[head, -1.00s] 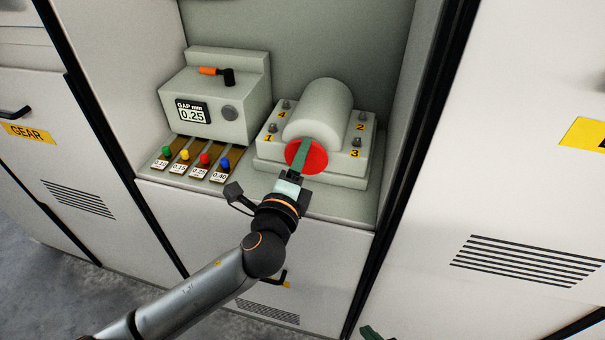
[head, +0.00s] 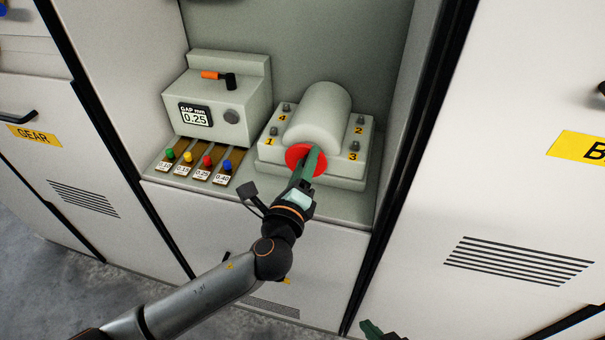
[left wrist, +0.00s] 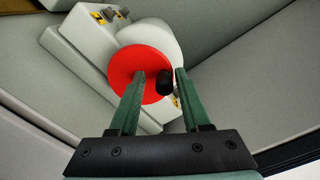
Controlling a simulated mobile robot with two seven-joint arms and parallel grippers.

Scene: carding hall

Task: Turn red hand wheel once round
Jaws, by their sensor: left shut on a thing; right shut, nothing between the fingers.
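The red hand wheel (head: 294,155) is a flat disc on the front of a pale rounded housing (head: 325,108). It also shows in the left wrist view (left wrist: 124,62), with a black handle knob (left wrist: 168,82) near its rim. My left gripper (head: 310,162) is in front of the wheel, its green fingers hiding part of the disc. In the left wrist view the fingers (left wrist: 159,74) stand on either side of the knob, and the gripper is shut on it. My right gripper (head: 371,327) shows only as a green tip at the bottom edge, shut and empty.
Left of the housing is a gauge box (head: 217,112) reading 0.25, with an orange-handled lever on top. Several coloured-knob gauge strips (head: 197,167) lie before it. Numbered bolts surround the housing. Cabinet side walls bound the recess; its shelf front is narrow.

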